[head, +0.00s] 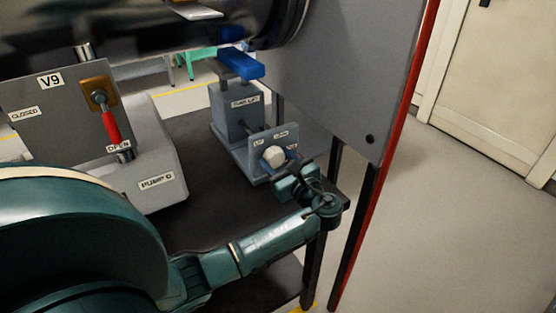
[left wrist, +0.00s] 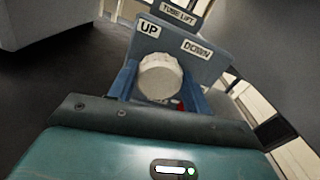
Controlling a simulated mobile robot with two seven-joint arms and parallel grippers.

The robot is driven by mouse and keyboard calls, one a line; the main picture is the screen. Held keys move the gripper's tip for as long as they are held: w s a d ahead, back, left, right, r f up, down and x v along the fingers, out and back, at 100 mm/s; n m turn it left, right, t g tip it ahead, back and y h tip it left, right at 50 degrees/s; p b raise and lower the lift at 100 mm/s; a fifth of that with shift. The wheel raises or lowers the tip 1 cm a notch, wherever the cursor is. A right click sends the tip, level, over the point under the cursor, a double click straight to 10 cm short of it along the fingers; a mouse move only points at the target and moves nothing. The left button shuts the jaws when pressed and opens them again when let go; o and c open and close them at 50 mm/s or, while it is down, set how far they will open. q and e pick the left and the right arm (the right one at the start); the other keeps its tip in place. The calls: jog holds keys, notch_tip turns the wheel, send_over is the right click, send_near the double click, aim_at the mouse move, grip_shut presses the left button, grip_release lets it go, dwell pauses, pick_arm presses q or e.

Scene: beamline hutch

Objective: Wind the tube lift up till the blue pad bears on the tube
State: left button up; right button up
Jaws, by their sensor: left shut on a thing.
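The tube lift (head: 234,112) is a grey block on the dark table, with a blue pad (head: 241,64) on top. The dark tube (head: 140,30) runs across the top of the head view. From this angle I cannot tell whether the pad touches it. A white knob (head: 273,156) sits on the lift's front plate, marked UP at left and DOWN at right. In the left wrist view the knob (left wrist: 160,78) stands between my blue fingers. My left gripper (head: 278,166) is shut on the knob. My right gripper is not in view.
A grey panel marked V9 (head: 60,105) with a red-handled lever (head: 110,125) and the PUMP D box (head: 150,170) stand left of the lift. A large grey panel with a red edge (head: 390,140) rises at right. Open floor (head: 460,220) lies beyond it.

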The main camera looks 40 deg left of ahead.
pick_arm(q)
jog(key=shift+n, duration=0.4)
jog(key=shift+n+p, duration=0.4)
jog(key=shift+n, duration=0.5)
jog(key=shift+s+f+n, duration=0.1)
jog(key=shift+f+n, duration=0.05)
jog(key=shift+n, duration=1.85)
jog(key=o, duration=1)
jog(key=shift+c, duration=0.2)
jog(key=v, duration=1.3)
